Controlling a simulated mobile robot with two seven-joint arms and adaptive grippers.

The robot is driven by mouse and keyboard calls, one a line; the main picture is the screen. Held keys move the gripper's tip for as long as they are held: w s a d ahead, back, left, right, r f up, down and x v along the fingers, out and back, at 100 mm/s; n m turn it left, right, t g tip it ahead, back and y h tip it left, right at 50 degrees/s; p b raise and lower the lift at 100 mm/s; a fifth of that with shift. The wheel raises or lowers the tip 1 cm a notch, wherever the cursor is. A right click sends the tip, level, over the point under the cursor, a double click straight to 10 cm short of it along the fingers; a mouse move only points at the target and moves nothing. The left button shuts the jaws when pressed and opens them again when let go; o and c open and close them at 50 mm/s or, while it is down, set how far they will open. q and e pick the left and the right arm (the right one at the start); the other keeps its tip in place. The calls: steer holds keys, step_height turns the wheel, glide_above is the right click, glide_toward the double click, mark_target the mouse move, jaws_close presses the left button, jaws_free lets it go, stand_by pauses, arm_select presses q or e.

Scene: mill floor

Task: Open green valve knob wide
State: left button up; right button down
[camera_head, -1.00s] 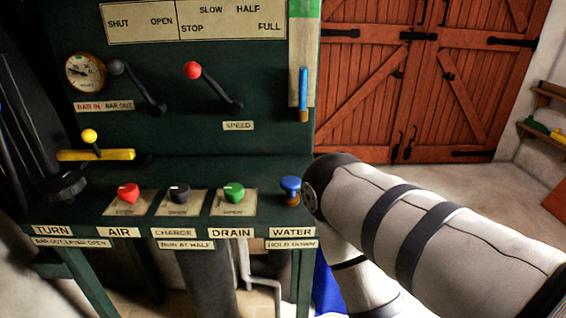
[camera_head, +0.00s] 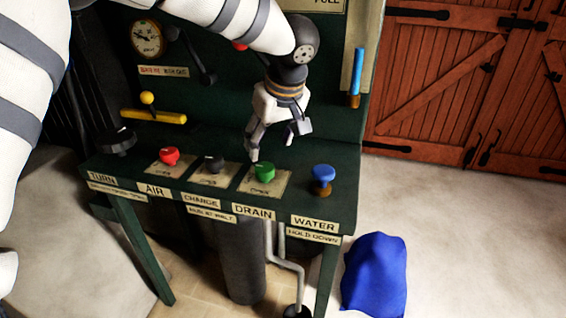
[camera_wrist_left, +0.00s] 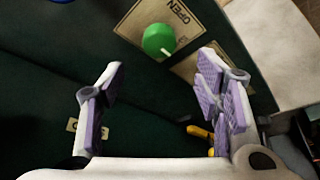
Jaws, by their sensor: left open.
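The green valve knob (camera_head: 264,172) sits on a tan plate marked OPEN (camera_head: 250,185), above the DRAIN label (camera_head: 253,212) on the dark green console. My left gripper (camera_head: 275,150) is above the knob and apart from it, pointing down. In the left wrist view the green knob (camera_wrist_left: 159,39) lies ahead of and between the open fingers (camera_wrist_left: 160,95), with nothing held. A pale pointer line shows on the knob's top. My right gripper is not in view.
A black knob (camera_head: 213,163) and a red knob (camera_head: 169,156) stand left of the green one. A blue WATER knob (camera_head: 322,176) stands to its right. A yellow-handled lever (camera_head: 152,116) and a blue-topped rod (camera_head: 357,72) are behind. A blue cloth-like object (camera_head: 376,272) lies on the floor.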

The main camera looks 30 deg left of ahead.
mark_target(264, 167)
arm_select(q)
steer(key=x, duration=0.8)
steer(key=shift+f, duration=0.2)
steer(key=c, duration=1.1)
